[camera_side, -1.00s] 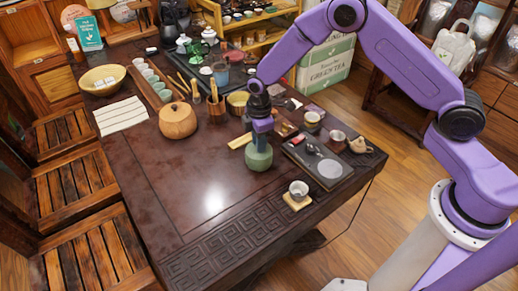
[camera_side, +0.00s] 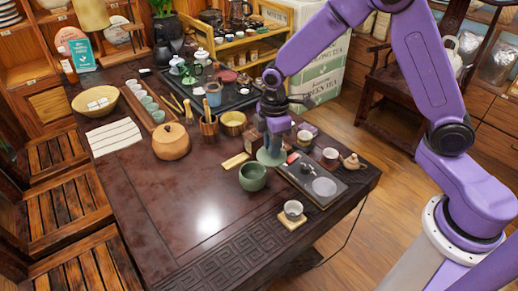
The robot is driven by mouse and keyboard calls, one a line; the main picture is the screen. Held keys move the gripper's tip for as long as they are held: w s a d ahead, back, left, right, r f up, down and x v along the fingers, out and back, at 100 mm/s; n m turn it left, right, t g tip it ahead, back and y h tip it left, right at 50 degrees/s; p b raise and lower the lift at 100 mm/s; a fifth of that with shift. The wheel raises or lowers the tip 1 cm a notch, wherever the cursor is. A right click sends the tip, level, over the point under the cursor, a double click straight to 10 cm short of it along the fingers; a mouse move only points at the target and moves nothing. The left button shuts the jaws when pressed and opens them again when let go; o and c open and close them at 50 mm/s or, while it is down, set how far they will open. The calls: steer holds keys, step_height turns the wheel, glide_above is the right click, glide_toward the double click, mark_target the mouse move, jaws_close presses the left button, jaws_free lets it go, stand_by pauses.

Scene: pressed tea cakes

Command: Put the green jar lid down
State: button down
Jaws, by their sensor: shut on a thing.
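The green jar (camera_side: 253,178) stands upright and open on the dark table (camera_side: 150,215), its dark inside showing. My gripper (camera_side: 272,147) points down, behind and to the right of the jar. It is shut on the green jar lid (camera_side: 268,158), a pale green disc held roughly level. The lid is beside the left edge of the black tray (camera_side: 312,194). I cannot tell whether it touches the table. The fingers hide the lid's knob.
A round wooden pot (camera_side: 171,146) and a brass bowl (camera_side: 233,123) stand further left and back. A white cup (camera_side: 293,209) sits on a small coaster at the front. A teapot (camera_side: 352,162) is at the right edge. The front left tabletop is clear.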

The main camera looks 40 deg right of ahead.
mark_target(273, 161)
steer(key=s+d+r+n, duration=0.2)
steer(key=s, duration=0.5)
steer(key=s+d+r+n, duration=0.1)
steer(key=s+n, duration=0.1)
steer(key=s, duration=0.6)
steer(key=w+a+f, duration=0.1)
steer(key=w+f, duration=0.2)
steer(key=w, duration=0.1)
steer(key=w+a+f, duration=0.1)
steer(key=w+f, duration=0.2)
steer(key=w, duration=0.1)
steer(key=w+a+f, duration=0.2)
steer(key=w+f, duration=0.1)
steer(key=w, duration=0.1)
steer(key=shift+w+a, duration=0.1)
steer(key=shift+w, duration=0.2)
steer(key=shift+w+f, duration=0.1)
steer(key=shift+f, duration=0.05)
steer(key=shift+w+a+f, duration=0.15)
steer(key=shift+f, duration=1.55)
steer(key=c, duration=1)
jaws_free()
steer(key=shift+f, duration=0.1)
